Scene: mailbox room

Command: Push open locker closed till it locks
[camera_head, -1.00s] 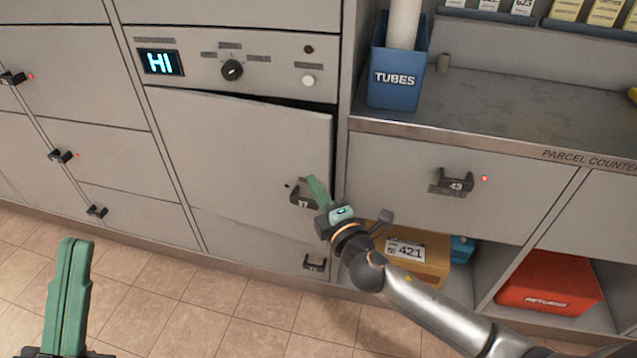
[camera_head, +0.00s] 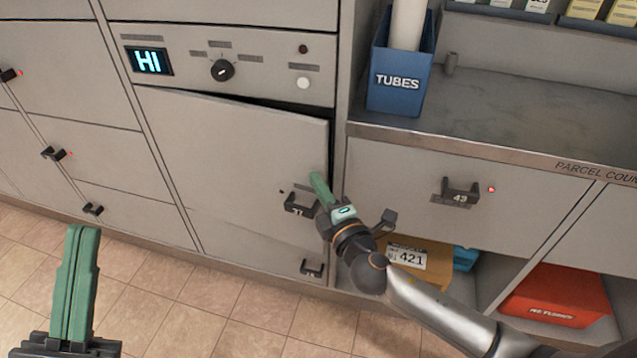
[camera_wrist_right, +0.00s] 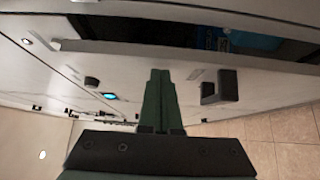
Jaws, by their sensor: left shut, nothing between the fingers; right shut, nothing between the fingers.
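The open locker door (camera_head: 235,150) stands ajar under the control panel, with a dark gap along its top and right edges. Its dark handle (camera_head: 300,204) is near the lower right corner. My right gripper (camera_head: 318,180) is shut and empty, its green fingertips at the door's face just right of the handle; I cannot tell if they touch. In the right wrist view, the shut green fingers (camera_wrist_right: 160,90) point at the door, and the handle (camera_wrist_right: 220,88) is beside them. My left gripper (camera_head: 83,235) is shut and empty, low at the left, away from the lockers.
Right of the door are the parcel counter (camera_head: 480,110), a blue tubes bin (camera_head: 398,85) and a drawer handle (camera_head: 456,192).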

